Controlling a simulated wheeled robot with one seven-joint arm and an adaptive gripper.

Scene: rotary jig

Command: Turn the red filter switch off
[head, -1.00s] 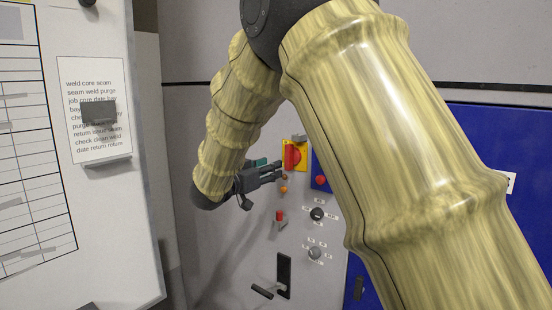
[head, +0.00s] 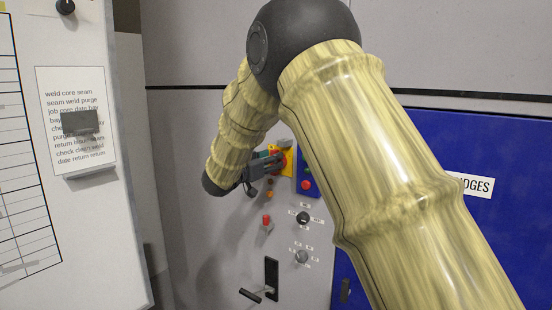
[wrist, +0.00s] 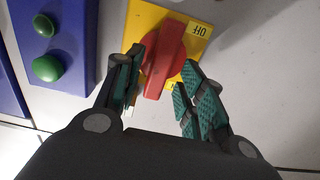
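The red rotary switch (wrist: 163,60) has a bar-shaped handle on a yellow plate (wrist: 146,17). An upside-down "OFF" label (wrist: 199,30) is at the plate's upper right in the wrist view; another label near the lower end is mostly hidden. The handle stands nearly upright there, slightly tilted. My gripper (wrist: 162,58) is open, with its teal-padded fingers on either side of the handle. The left finger is very close to it; I cannot tell if it touches. The right finger is apart. In the head view, my gripper (head: 273,163) partly covers the red switch (head: 283,160).
A blue panel with green buttons (wrist: 46,69) is left in the wrist view. A whiteboard (head: 100,220) stands at left.

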